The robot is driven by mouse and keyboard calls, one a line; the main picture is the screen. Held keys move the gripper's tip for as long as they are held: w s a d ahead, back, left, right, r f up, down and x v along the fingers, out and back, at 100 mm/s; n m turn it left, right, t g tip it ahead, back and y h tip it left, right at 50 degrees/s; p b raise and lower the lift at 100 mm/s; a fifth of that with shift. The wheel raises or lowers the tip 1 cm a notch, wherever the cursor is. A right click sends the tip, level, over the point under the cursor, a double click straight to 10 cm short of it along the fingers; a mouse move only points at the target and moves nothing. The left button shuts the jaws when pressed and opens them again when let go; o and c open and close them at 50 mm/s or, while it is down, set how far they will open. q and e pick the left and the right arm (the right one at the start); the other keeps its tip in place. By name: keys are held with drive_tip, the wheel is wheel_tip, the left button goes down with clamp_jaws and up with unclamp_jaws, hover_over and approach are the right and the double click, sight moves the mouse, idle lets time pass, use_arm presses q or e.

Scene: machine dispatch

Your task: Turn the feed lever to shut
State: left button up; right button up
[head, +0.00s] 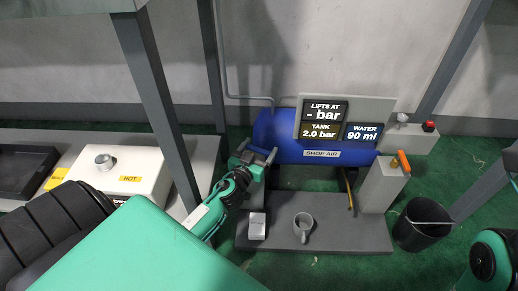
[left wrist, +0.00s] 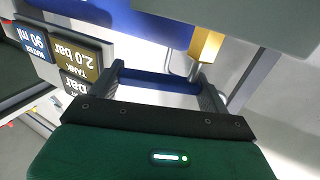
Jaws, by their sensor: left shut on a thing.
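My left gripper (head: 262,153) is at the left end of the blue SHOP AIR tank (head: 285,132), with its fingers pointing toward the wall. In the head view the gripper covers this spot. An orange handle (head: 403,160) stands on the grey post at the tank's right, away from the gripper. My right gripper is out of view.
A sign panel (head: 384,108) above the tank reads tank 2.0 bar and water 90 ml. A grey mug (head: 304,226) and a small box (head: 257,225) sit on the low base. A black bucket (head: 421,232) is at right; a HOT box (head: 132,177) is at left.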

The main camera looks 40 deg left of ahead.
use_arm(q)
drive_tip(key=o, duration=1.4)
drive_tip(key=shift+c, duration=0.2)
drive_tip(key=s+d+p, duration=0.2)
drive_tip(key=s, duration=1.1)
drive_tip(key=shift+s, duration=0.35)
drive_tip(key=shift+c, duration=0.2)
